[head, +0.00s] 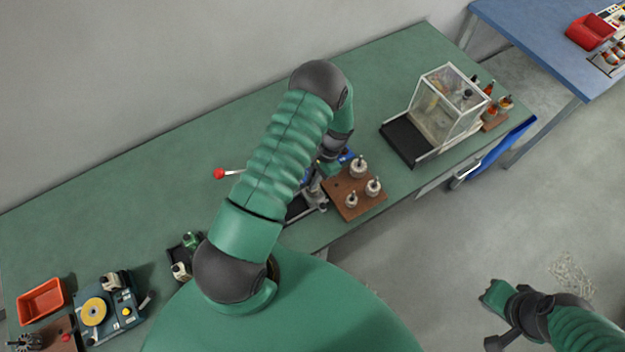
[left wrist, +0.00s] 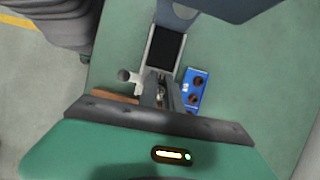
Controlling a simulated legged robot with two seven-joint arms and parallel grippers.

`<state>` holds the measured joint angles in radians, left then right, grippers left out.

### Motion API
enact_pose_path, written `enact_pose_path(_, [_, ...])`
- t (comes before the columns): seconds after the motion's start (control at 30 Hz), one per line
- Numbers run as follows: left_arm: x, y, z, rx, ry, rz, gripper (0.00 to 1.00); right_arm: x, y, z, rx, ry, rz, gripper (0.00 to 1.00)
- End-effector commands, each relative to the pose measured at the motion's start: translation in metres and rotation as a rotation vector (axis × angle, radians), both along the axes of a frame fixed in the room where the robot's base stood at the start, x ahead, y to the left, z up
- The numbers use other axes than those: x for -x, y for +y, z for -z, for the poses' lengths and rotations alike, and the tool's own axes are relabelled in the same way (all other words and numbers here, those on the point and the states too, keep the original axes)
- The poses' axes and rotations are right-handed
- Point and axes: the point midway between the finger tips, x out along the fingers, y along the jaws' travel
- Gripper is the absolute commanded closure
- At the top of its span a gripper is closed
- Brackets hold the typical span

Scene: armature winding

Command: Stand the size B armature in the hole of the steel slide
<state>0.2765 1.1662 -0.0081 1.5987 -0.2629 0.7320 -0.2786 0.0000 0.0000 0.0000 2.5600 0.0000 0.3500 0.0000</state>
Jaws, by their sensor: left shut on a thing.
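My left gripper (head: 318,184) is low over the bench at a metal fixture (head: 312,206), largely hidden by my arm. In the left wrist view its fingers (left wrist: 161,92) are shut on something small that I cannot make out. A steel frame with a black pad (left wrist: 166,48) lies just beyond them. Three metal armatures stand upright on a brown board beside the fixture: a large one (head: 358,167), a middle one (head: 374,188) and a small one (head: 351,200). Size marks cannot be read, and the slide's hole is hidden. My right gripper (head: 497,312) hangs over the floor, apart from the bench.
The brown board (head: 340,187) sits near the bench's front edge. A blue block with dark holes (left wrist: 196,90) is close to my left fingers. A red-ball lever (head: 219,174) sticks out left of my arm. A clear box (head: 446,105) stands right; the back middle is free.

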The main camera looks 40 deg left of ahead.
Motion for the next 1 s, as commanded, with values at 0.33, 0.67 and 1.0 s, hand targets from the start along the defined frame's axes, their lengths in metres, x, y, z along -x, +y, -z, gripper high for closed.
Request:
enact_pose_path(0.33, [-0.0002, 0.0002, 0.0001, 0.0, 0.0, 0.0, 1.0, 0.0001, 0.0, 0.0002, 0.0, 0.0, 0.0, 1.0])
enact_pose_path(0.67, [-0.0003, 0.0, 0.0002, 0.0, 0.0, 0.0, 0.66, 0.0001, 0.0, 0.0002, 0.0, 0.0, 0.0, 1.0])
enact_pose_path(1.0, [-0.0001, 0.0, 0.0005, 0.0, 0.0, 0.0, 0.66, 0.0, 0.0, 0.0003, 0.0, 0.0, 0.0, 1.0])
